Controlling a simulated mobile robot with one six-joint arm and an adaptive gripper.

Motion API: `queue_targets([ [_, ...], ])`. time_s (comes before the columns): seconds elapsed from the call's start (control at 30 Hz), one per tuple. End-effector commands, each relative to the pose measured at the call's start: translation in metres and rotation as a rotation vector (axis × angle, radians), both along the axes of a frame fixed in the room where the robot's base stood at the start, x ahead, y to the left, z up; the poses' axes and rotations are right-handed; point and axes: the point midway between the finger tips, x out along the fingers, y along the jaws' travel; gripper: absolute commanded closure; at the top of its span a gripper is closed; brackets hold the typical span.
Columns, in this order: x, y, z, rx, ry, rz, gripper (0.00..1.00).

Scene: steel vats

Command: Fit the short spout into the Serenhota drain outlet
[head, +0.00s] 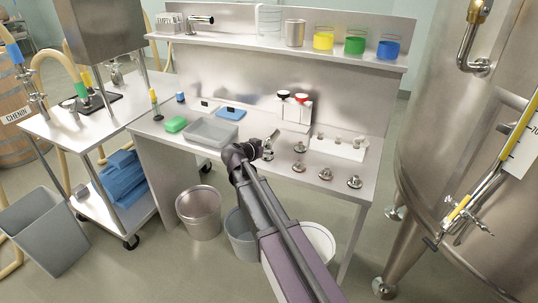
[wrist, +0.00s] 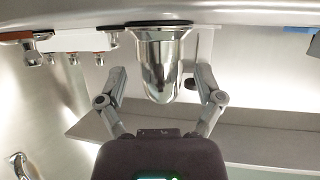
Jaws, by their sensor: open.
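My gripper (head: 262,148) is over the front middle of the steel bench. In the wrist view, which looks upside down, my gripper (wrist: 160,75) is open, with one finger on either side of a shiny metal spout (wrist: 163,52). The spout has a dark flange against the bench top. I see no clear contact from the fingers. I cannot tell whether it is the short spout. In the head view, several small flanged fittings (head: 299,166) stand right of my gripper. A large steel vat (head: 440,130) stands at the right; I cannot make out a Serenhota name or its drain outlet.
A grey tray (head: 211,132), green sponge (head: 176,124) and blue cloth (head: 230,113) lie left on the bench. A white rack (head: 338,149) stands behind the fittings. A shelf above holds colored beakers (head: 355,45). Buckets (head: 199,212) stand on the floor.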

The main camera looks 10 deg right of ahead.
Motion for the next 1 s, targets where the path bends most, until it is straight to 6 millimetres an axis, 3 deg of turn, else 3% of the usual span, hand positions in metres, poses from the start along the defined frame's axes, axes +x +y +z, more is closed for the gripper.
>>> queue_targets([
  [0.67,0.0044,-0.0048,-0.0025,-0.001,0.001,0.000,0.14],
  [0.93,0.0044,-0.0048,-0.0026,-0.001,0.001,0.000,0.92],
  [0.97,0.0043,-0.0048,-0.0025,-0.001,0.001,0.000,1.00],
  [1.0,0.0044,-0.0047,-0.0026,-0.001,0.001,0.000,1.00],
])
